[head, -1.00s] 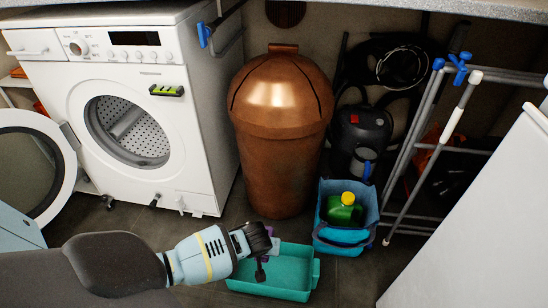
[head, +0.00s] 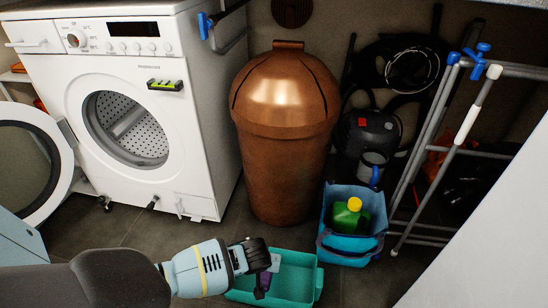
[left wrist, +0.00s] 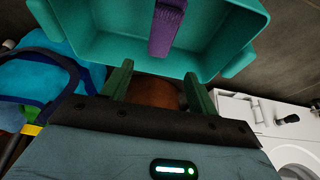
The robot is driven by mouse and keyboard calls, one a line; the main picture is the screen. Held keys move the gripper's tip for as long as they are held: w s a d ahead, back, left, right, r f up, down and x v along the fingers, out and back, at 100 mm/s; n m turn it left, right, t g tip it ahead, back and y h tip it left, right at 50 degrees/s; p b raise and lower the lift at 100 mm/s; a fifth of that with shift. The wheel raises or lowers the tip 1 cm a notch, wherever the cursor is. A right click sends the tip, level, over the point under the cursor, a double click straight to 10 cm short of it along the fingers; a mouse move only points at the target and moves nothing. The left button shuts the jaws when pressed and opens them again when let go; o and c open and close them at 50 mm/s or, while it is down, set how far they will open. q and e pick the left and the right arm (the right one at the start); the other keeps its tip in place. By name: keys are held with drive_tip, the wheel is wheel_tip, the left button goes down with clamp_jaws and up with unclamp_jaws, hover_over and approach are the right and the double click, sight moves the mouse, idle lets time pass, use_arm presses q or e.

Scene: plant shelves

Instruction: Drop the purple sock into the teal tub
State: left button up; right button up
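The teal tub (head: 303,285) stands on the floor at the bottom middle of the head view, and its rim fills the top of the left wrist view (left wrist: 247,35). The purple sock (head: 262,284) shows low within the tub's outline, below my left gripper (head: 268,262). In the left wrist view the purple sock (left wrist: 167,28) lies against the inside of the tub, beyond the fingertips. My left gripper (left wrist: 158,88) has its two green fingers wide apart with nothing between them. My right gripper is in neither view.
A blue caddy (head: 348,248) with a green bottle (head: 349,215) stands right of the tub. A copper bin (head: 283,150) is behind it. A white washing machine (head: 180,130) is at left and a grey drying rack (head: 430,150) at right. Floor is clear left of the bin.

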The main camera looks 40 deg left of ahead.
use_arm(q)
drive_tip(key=shift+o, duration=0.4)
drive_tip(key=shift+r, duration=0.1)
drive_tip(key=p+v, duration=0.4)
drive_tip(key=v, duration=0.3)
drive_tip(key=shift+s+r+p, duration=0.15)
drive_tip(key=shift+r+p, duration=0.15)
drive_tip(key=shift+p, duration=0.1)
drive_tip(key=shift+d, duration=0.1)
